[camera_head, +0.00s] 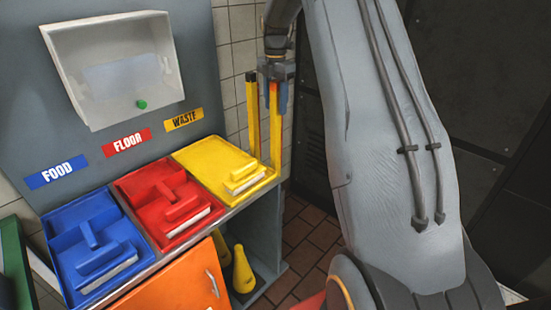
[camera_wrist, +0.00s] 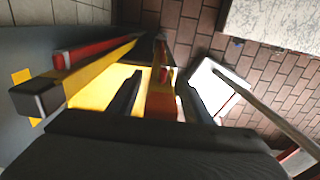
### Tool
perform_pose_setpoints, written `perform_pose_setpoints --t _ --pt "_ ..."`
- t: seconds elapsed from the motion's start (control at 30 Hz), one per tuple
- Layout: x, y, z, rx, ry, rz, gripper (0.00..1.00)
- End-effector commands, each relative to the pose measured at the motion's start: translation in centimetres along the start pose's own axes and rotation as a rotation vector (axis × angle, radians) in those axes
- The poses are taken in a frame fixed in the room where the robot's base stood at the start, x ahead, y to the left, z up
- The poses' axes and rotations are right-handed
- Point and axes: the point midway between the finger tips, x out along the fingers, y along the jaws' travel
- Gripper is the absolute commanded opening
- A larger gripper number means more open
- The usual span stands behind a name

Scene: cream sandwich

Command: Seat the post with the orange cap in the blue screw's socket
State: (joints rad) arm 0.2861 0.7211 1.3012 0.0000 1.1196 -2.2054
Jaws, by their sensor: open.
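A tall yellow post with an orange cap (camera_head: 275,125) stands at the right end of the cleaning station. My gripper (camera_head: 276,97) is at its top, pointing down. In the wrist view the post's orange end (camera_wrist: 160,101) lies between the two dark fingers of my gripper (camera_wrist: 159,98), which are apart. Whether either finger touches the post I cannot tell. A second yellow post with a black cap (camera_head: 251,76) stands just left of it; its black end also shows in the wrist view (camera_wrist: 36,97). I cannot make out the blue screw or its socket in either view.
Blue (camera_head: 95,255), red (camera_head: 165,205) and yellow (camera_head: 215,163) trays with tools line the counter left of the posts. A clear-fronted box (camera_head: 112,70) hangs above. Yellow bottles (camera_head: 243,270) stand below. Brick-tiled floor (camera_head: 305,235) is open right of the station.

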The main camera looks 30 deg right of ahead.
Motion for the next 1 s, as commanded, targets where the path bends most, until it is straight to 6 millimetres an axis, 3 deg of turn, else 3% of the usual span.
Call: perform_pose_setpoints --t 0.03,0.27,0.3,1.0 --pt "-0.02 0.01 0.00 0.000 0.000 0.000 0.40" --pt "-0.05 0.01 0.01 0.000 0.000 0.000 0.01" --pt "-0.05 0.00 0.01 0.000 0.000 0.000 0.00" --pt "-0.11 -0.02 0.04 0.000 0.000 0.000 0.00"
